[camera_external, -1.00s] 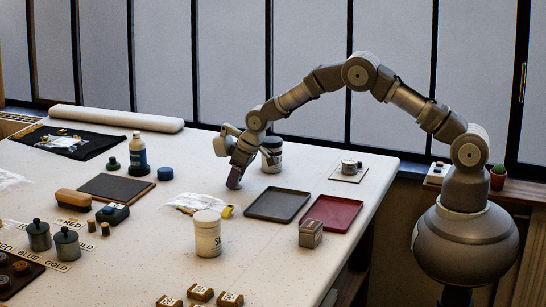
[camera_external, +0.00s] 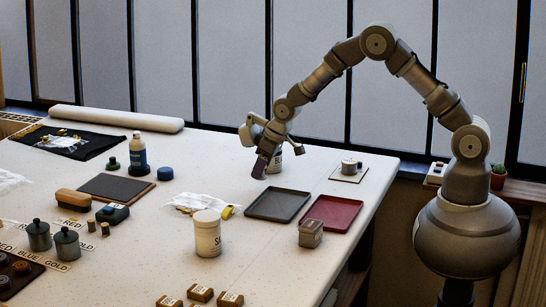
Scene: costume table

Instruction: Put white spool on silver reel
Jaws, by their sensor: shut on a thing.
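The silver reel (camera_external: 349,166) appears to be the small grey cylinder to the right, on a pale square card (camera_external: 338,178). It stands apart from my gripper, and nothing is seen on top of it.
A dark grey tray (camera_external: 277,205) and a red tray (camera_external: 331,212) lie in front of the spool and reel. A small box (camera_external: 311,233) overlaps the red tray's near edge. A white labelled tub (camera_external: 207,235) stands nearer. The table is clear between spool and card.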

